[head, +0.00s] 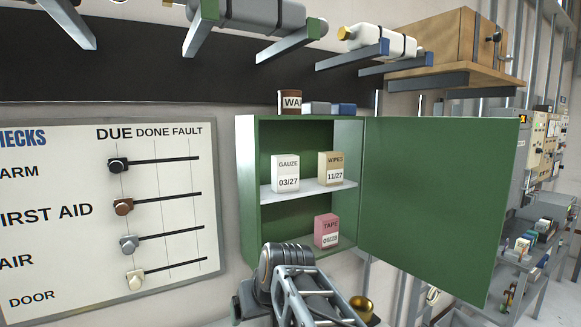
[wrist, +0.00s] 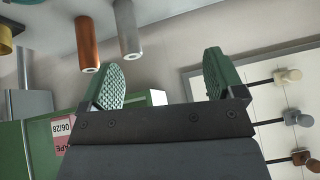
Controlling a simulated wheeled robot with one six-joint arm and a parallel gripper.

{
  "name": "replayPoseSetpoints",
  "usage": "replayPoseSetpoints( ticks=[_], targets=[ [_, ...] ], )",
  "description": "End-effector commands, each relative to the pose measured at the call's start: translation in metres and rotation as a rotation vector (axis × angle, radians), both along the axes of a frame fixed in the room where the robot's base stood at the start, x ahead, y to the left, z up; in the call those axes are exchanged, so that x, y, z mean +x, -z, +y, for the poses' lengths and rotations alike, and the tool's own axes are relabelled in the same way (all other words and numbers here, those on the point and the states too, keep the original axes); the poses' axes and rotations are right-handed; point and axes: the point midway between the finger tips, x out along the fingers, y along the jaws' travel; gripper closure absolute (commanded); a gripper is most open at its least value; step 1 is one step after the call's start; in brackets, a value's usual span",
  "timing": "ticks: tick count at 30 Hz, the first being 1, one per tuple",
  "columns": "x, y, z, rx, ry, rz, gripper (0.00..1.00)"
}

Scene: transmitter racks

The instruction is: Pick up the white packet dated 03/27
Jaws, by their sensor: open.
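The white packet (head: 285,173), marked GAUZE 03/27, stands upright on the middle shelf of an open green cabinet (head: 248,190), at the left in the head view. The packet cannot be made out in the wrist view. My gripper (wrist: 162,75) is open and empty, with its two green-padded fingers wide apart in the wrist view. In the head view my arm is low in front of the cabinet's bottom, below the packet, and the fingers cannot be made out there.
A tan WIPES 11/27 packet (head: 331,169) stands right of the white one on the shelf. A pink TAPE packet (head: 326,232) stands below. The open green door (head: 440,205) blocks the right side. A checks board (head: 60,240) hangs at left. Small boxes (head: 316,108) sit on top.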

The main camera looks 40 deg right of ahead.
Motion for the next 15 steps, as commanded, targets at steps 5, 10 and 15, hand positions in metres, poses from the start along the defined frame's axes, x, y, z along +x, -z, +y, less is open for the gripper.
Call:
replayPoseSetpoints(
  ticks=[5, 10, 15],
  targets=[
    [0.019, -0.141, -0.066, -0.045, 0.060, -0.265, 0.06],
    [0.011, -0.236, -0.103, -0.139, 0.068, -0.448, 0.06],
    [0.003, -0.286, -0.118, -0.211, 0.059, -0.542, 0.06]
  ],
)
